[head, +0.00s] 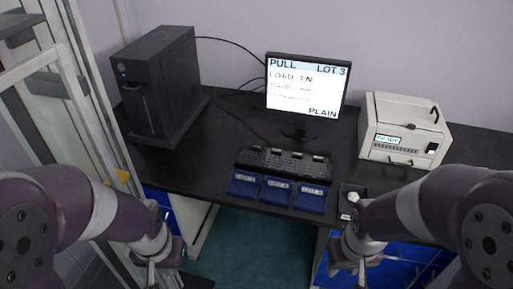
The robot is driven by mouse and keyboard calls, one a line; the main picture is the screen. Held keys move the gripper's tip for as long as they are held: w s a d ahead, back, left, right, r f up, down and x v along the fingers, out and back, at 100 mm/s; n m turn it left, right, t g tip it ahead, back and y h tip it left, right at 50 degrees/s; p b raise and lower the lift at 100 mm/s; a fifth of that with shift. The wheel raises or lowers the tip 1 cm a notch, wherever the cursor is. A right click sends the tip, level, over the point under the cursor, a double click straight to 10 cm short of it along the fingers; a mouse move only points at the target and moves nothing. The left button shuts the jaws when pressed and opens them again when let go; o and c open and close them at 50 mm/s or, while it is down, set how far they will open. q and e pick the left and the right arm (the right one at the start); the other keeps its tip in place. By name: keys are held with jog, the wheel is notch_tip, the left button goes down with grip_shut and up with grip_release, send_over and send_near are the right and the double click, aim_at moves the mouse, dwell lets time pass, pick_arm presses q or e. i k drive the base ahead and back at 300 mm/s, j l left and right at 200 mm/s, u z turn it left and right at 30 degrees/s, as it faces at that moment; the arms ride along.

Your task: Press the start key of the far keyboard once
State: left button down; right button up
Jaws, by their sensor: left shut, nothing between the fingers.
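A black keyboard (262,160) lies on the dark desk, below the monitor and behind a row of blue trays. Its single keys are too small to tell apart, so I cannot pick out the start key. My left gripper (160,272) hangs low at the front left, in front of the desk edge and well apart from the keyboard. It is shut and empty. My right gripper (348,262) hangs at the front right, near the desk's front edge and apart from the keyboard; its fingers are too small to read.
The monitor (308,88) reads PULL, LOT 3, LOAD 3 N, PLAIN. Blue lot trays (276,190) stand in front of the keyboard. A black computer tower (158,85) is at left, a white instrument (405,130) at right. A small dark tray (347,207) holds a white round piece.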

aim_at(254, 146)
jog(key=i+z, duration=0.2)
jog(key=i, duration=0.5)
jog(key=i+j+z, duration=0.25)
jog(key=i, duration=0.45)
jog(key=l, duration=0.1)
